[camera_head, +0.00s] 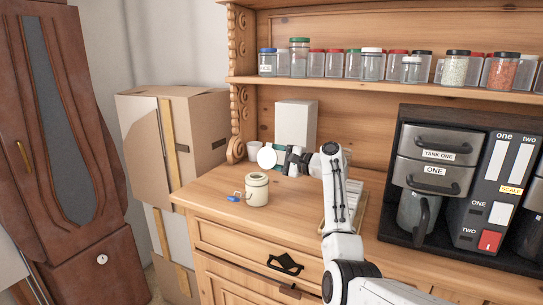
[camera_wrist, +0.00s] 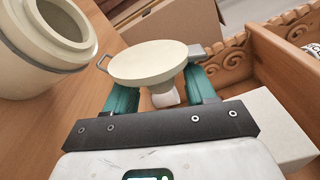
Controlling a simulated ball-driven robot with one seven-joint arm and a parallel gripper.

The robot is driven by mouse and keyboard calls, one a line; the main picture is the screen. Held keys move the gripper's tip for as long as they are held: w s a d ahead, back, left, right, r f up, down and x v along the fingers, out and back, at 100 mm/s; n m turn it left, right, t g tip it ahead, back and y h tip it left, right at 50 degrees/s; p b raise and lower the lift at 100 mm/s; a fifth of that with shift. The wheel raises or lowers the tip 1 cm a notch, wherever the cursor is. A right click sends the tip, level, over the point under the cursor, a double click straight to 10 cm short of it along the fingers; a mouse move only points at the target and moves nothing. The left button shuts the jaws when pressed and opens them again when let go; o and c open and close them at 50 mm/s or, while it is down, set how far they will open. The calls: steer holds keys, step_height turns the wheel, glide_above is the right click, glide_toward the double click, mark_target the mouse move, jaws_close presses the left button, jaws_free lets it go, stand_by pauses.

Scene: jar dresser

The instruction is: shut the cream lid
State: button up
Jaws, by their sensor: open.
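The cream jar (camera_head: 257,192) stands upright on the dresser top, and its open mouth shows at the upper left of the wrist view (camera_wrist: 52,28). The round cream lid (camera_head: 267,157) is off the jar, behind it and slightly to its right in the head view. In the wrist view the lid (camera_wrist: 150,62) is a pale disc with a narrower part below. My gripper (camera_wrist: 163,82) is open, its teal fingers on either side of that part and partly hidden by the disc. I cannot tell whether they touch it. My gripper (camera_head: 278,157) is beside the lid in the head view.
A blue tab (camera_head: 233,198) is beside the jar's left side. A white box (camera_head: 296,124) and a small pale cup (camera_head: 254,150) stand behind. Jars line the shelf above. A black machine (camera_head: 465,185) stands at right.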

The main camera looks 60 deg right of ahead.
steer(key=shift+w, duration=0.2)
jaws_close()
stand_by(0.5)
